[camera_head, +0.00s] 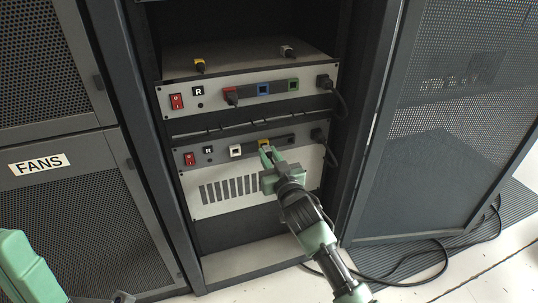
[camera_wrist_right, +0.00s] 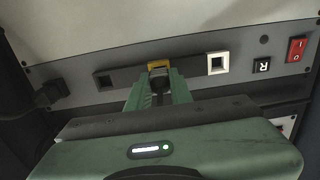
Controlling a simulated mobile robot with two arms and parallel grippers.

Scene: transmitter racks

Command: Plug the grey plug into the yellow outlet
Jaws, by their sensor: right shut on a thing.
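My right gripper (camera_head: 267,155) is at the front of the lower rack unit. It is shut on a dark grey plug, which shows between its fingers in the wrist view (camera_wrist_right: 160,80). The yellow outlet (camera_wrist_right: 158,65) is in a dark strip on that unit, directly beyond the plug. Its upper edge also shows in the head view (camera_head: 263,142). The plug lines up with the outlet and overlaps its lower part in the wrist view. I cannot tell whether the plug is inside it. My left gripper is not clearly in view; only a green arm part shows at lower left.
A white outlet (camera_head: 235,150) sits beside the strip. A black plug and cable (camera_head: 317,135) are at the unit's right end. The upper unit (camera_head: 250,77) has several outlets and plugged cables. Two small connectors (camera_head: 199,65) (camera_head: 287,50) lie on top. The rack door (camera_head: 440,110) stands open at right.

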